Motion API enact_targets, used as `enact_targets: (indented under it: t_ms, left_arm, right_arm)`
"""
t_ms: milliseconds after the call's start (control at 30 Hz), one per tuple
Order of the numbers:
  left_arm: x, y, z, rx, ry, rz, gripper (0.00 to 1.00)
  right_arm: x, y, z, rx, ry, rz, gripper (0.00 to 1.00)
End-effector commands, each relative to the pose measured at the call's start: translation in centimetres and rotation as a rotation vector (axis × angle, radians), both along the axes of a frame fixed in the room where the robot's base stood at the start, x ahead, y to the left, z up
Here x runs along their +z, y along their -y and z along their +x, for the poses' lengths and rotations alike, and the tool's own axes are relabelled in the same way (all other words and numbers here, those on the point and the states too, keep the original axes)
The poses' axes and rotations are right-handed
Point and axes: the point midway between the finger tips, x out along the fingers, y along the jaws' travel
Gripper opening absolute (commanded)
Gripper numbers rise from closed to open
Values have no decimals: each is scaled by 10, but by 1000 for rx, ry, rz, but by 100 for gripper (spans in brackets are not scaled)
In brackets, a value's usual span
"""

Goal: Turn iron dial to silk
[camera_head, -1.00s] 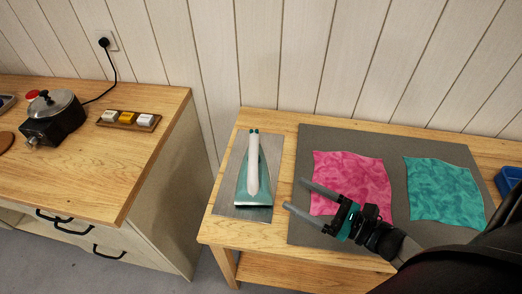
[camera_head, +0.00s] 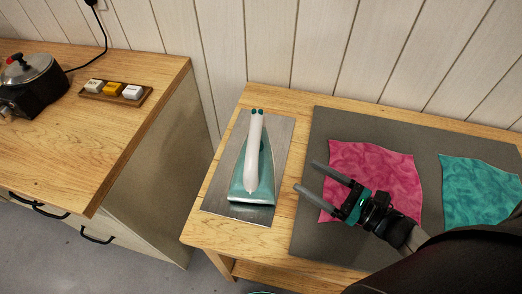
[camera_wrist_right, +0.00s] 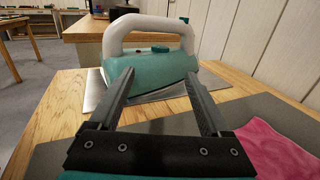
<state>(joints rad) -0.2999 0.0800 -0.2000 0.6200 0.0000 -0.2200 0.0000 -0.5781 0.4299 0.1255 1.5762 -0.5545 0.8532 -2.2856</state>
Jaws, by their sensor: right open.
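The teal iron (camera_head: 252,165) with a white handle lies flat on a metal plate (camera_head: 284,135) at the left end of the wooden table. In the right wrist view the iron (camera_wrist_right: 155,72) is ahead of the fingers, its white handle arching on top, with a small dark green part below the handle. The dial's markings cannot be read. My right gripper (camera_head: 306,176) is open and empty, to the right of the iron, above the grey mat, fingers pointing left toward the iron. The right wrist view shows its two fingers (camera_wrist_right: 166,88) apart, with nothing between them. My left gripper is not in view.
A grey mat (camera_head: 300,240) holds pink silk (camera_head: 375,170) and teal silk (camera_head: 485,190). On the left counter (camera_head: 100,150) stand a lidded metal pot (camera_head: 28,68) and a wooden tray (camera_head: 117,96) with three labelled blocks. A gap separates counter and table.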

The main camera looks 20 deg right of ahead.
Motion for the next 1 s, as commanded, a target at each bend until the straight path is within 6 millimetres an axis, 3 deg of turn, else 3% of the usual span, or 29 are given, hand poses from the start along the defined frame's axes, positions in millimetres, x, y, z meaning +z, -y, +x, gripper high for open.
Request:
enact_targets:
  t_ms: [700,1000]
  left_arm:
    - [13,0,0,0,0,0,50]
    - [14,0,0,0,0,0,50]
  right_arm:
    - [2,-67,102,0,4,0,81]
    - [1,-82,123,1,0,0,81]
